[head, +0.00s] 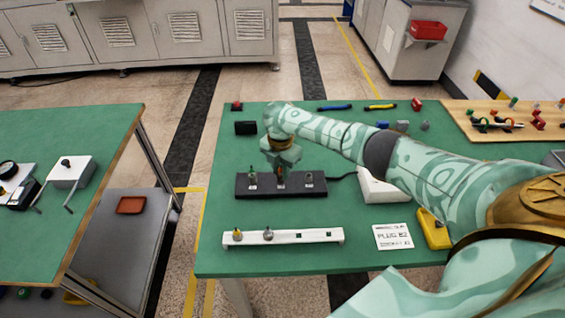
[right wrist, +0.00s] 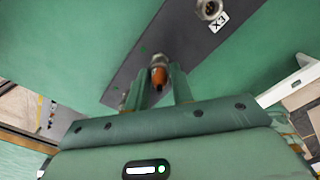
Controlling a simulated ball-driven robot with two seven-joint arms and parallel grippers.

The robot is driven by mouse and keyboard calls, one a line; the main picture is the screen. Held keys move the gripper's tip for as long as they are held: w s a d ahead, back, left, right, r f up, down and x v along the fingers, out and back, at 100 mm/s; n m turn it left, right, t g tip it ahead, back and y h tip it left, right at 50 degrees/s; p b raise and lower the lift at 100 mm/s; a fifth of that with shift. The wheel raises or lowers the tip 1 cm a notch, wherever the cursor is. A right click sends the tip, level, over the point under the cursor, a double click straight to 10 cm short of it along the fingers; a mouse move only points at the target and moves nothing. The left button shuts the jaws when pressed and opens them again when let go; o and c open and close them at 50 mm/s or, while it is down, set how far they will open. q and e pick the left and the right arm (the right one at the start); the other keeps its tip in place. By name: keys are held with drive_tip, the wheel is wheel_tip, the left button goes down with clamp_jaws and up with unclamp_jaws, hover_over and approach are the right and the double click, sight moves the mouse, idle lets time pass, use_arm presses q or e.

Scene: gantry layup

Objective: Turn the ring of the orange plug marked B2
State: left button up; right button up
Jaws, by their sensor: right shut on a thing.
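The orange plug (right wrist: 159,76) stands in the middle position of a dark connector block (head: 243,188); its metal ring shows at its top end in the right wrist view. My right gripper (head: 281,170) reaches down over that middle position, and in the right wrist view my right gripper (right wrist: 160,84) has one finger on each side of the plug, shut on it. In the head view my gripper hides most of the plug. Its B2 mark is not readable. A card (head: 393,236) on the bench reads "PLUG B2". My left gripper is not in view.
A greenish plug (head: 252,178) stands at the block's left end; the right position (head: 309,179) shows an empty-looking socket. A white rack (head: 300,237) in front holds two plugs. A yellow item (head: 434,232) lies at right.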

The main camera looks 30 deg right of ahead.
drive_tip(key=m+p, duration=0.3)
drive_tip(key=m, duration=0.1)
drive_tip(key=shift+r+m, duration=0.15)
drive_tip(key=shift+m, duration=0.15)
drive_tip(key=m+p, duration=0.1)
drive_tip(key=m, duration=0.1)
drive_tip(key=shift+a+m, duration=0.1)
drive_tip(key=shift+m, duration=0.3)
drive_tip(key=m, duration=0.2)
drive_tip(key=shift+m+p, duration=0.3)
drive_tip(key=shift+p, duration=0.05)
drive_tip(key=m, duration=0.3)
drive_tip(key=shift+m+p, duration=0.3)
drive_tip(key=shift+w+m, duration=0.1)
drive_tip(key=shift+m, duration=1.6)
drive_tip(key=o, duration=1)
